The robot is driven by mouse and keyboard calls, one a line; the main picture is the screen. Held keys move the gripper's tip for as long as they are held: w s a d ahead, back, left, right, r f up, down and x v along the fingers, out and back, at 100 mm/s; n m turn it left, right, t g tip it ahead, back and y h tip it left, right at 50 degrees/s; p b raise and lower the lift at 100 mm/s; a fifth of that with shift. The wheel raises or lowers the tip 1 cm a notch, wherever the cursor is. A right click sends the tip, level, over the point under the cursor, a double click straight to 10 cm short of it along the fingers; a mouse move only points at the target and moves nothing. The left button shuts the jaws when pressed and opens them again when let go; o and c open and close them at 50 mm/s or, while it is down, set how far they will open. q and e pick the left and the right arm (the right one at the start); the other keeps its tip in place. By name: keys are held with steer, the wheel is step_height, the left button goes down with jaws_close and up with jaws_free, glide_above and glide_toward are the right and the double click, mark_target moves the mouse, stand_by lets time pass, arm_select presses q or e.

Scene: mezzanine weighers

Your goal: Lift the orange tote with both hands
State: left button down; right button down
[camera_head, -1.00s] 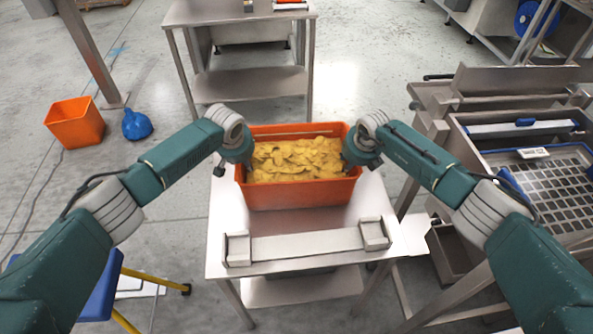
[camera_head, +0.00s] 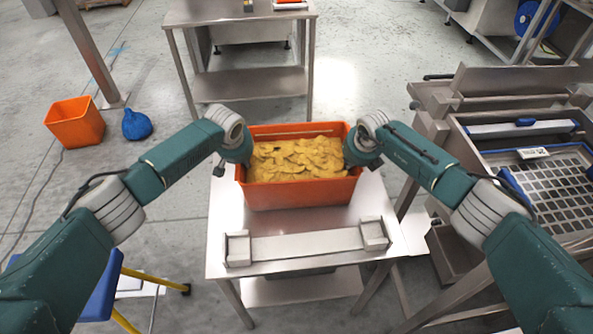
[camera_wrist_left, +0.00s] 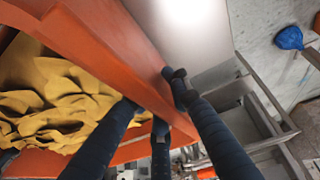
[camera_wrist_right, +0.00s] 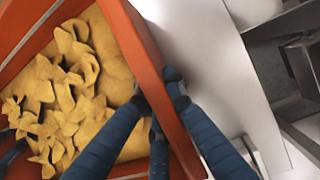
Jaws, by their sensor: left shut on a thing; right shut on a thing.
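The orange tote (camera_head: 302,194), filled with yellow pieces (camera_head: 297,160), is over the steel table (camera_head: 290,225) in the head view. I cannot tell whether its base touches the tabletop. My left gripper (camera_wrist_left: 150,108) is shut on the tote's left side wall, with fingers on both sides of the rim. My right gripper (camera_wrist_right: 158,100) is shut on the tote's right side wall the same way. The wall also shows in the left wrist view (camera_wrist_left: 105,45) and in the right wrist view (camera_wrist_right: 135,45).
A steel fixture with two end blocks (camera_head: 305,245) lies on the table in front of the tote. A machine with a grid tray (camera_head: 560,185) stands close on the right. Another table (camera_head: 245,83) stands behind.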

arm_select(q)
steer(key=shift+d+r+p, duration=0.25)
steer(key=shift+r+p, duration=0.35)
steer(key=shift+r, duration=0.05)
step_height(320, 180, up, 4)
steer(key=p, duration=0.3)
steer(key=shift+d+f+p, duration=0.1)
steer(key=shift+p, duration=0.3)
